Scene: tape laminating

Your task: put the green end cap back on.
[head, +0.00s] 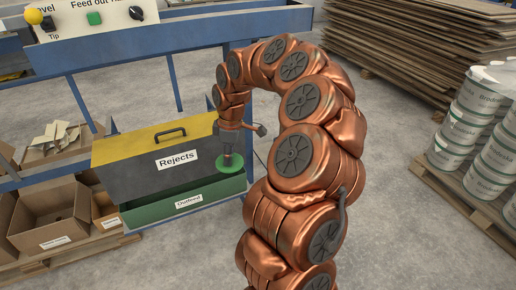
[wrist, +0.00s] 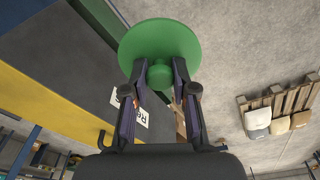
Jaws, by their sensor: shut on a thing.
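The green end cap (head: 230,163) is a round disc with a small knob. My gripper (head: 229,152) is shut on the knob and holds the cap in the air in front of the Rejects box. In the wrist view, my gripper's two fingers (wrist: 160,84) close on the knob, and the wide disc of the cap (wrist: 160,42) lies beyond the fingertips. The place the cap belongs to cannot be made out in either view.
The dark Rejects box (head: 130,175) has a yellow top with a handle. The green Outfeed bin (head: 180,208) is below it. Cardboard boxes (head: 50,215) stand at left, white buckets (head: 470,130) on a pallet at right. A control panel (head: 85,18) is at the back left.

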